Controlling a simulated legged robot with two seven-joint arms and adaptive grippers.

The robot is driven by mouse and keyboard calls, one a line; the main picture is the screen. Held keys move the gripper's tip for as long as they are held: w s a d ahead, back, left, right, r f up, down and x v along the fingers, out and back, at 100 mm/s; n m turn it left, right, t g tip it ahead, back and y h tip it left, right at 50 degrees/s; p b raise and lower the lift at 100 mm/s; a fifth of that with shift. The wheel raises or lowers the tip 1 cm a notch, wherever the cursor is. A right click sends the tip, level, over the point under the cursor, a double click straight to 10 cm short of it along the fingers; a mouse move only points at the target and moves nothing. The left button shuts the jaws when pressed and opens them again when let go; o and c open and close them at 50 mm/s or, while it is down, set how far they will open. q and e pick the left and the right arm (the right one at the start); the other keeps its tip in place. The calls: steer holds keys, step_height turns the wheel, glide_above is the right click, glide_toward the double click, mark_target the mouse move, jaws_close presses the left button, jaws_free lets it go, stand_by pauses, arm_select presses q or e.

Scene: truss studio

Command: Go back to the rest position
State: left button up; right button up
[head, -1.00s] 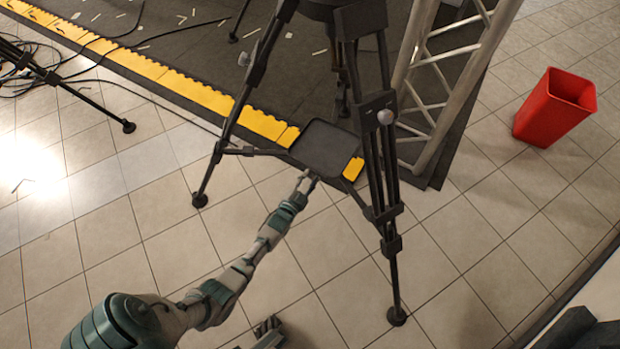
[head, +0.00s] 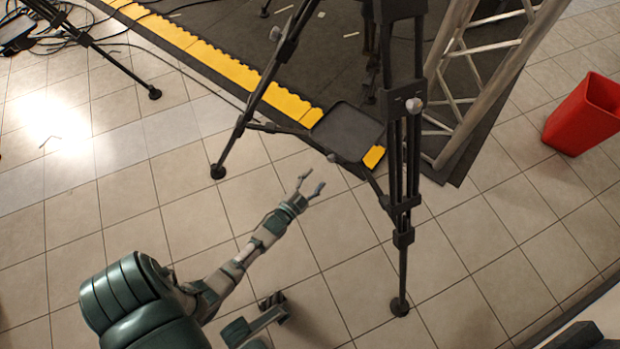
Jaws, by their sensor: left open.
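My left gripper (head: 311,188) is open and empty, held out over the tiled floor in the head view. It is below and left of the dark tray (head: 347,132) between the tripod's legs, with a gap between them. The black tripod (head: 402,150) stands just right of the gripper, its legs spread on the tiles. Another part of my own body shows at the bottom centre, but I cannot tell from it where my right gripper's fingers are.
A red bin (head: 585,115) stands on the tiles at the far right. A metal truss (head: 490,85) rises behind the tripod on a dark mat edged in yellow (head: 235,72). Another tripod leg (head: 95,48) and cables are at the upper left. The tiles left of my arm are clear.

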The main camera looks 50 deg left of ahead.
arm_select(q)
steer(key=shift+v, duration=1.3)
